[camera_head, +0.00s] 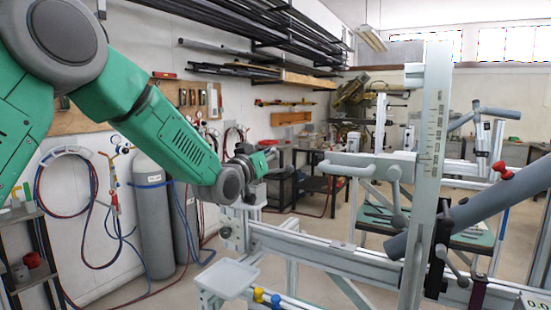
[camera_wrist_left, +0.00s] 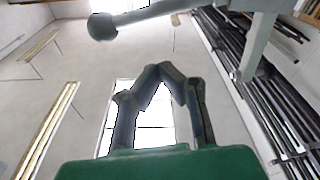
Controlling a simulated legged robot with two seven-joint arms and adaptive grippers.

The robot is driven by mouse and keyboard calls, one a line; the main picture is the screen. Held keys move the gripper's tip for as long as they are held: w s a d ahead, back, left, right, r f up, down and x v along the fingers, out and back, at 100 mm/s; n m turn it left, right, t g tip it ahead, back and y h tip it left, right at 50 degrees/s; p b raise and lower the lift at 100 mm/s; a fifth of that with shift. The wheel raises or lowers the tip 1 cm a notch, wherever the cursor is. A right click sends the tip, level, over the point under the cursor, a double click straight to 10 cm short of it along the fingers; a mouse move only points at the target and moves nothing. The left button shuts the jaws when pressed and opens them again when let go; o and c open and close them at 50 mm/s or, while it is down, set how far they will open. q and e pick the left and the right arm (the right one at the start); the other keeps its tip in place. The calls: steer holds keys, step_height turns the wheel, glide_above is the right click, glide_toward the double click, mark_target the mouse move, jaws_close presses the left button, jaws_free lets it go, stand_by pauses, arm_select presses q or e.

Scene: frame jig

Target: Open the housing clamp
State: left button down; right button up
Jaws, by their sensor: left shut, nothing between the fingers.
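A grey clamp lever (camera_head: 347,170) with a rounded end sticks out to the left from the pale upright post (camera_head: 436,110) of the frame jig. I cannot tell for sure that it belongs to the housing clamp. A second grey handle (camera_head: 396,190) hangs down beside it. My left gripper (camera_head: 262,154) is left of the lever, apart from it. In the left wrist view its two dark fingers (camera_wrist_left: 163,70) meet at the tips with nothing between them. A grey ball-ended lever (camera_wrist_left: 104,26) crosses beyond the fingertips. My right gripper is not visible.
The horizontal jig rail (camera_head: 320,252) runs below. A small pale tray (camera_head: 228,278) is at front. Gas cylinders (camera_head: 152,215) stand by the wall.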

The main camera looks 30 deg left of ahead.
arm_select(q)
steer(key=s+f, duration=0.1)
steer(key=s, duration=0.6)
steer(key=shift+s+d+b, duration=0.3)
steer(key=shift+s+b, duration=0.1)
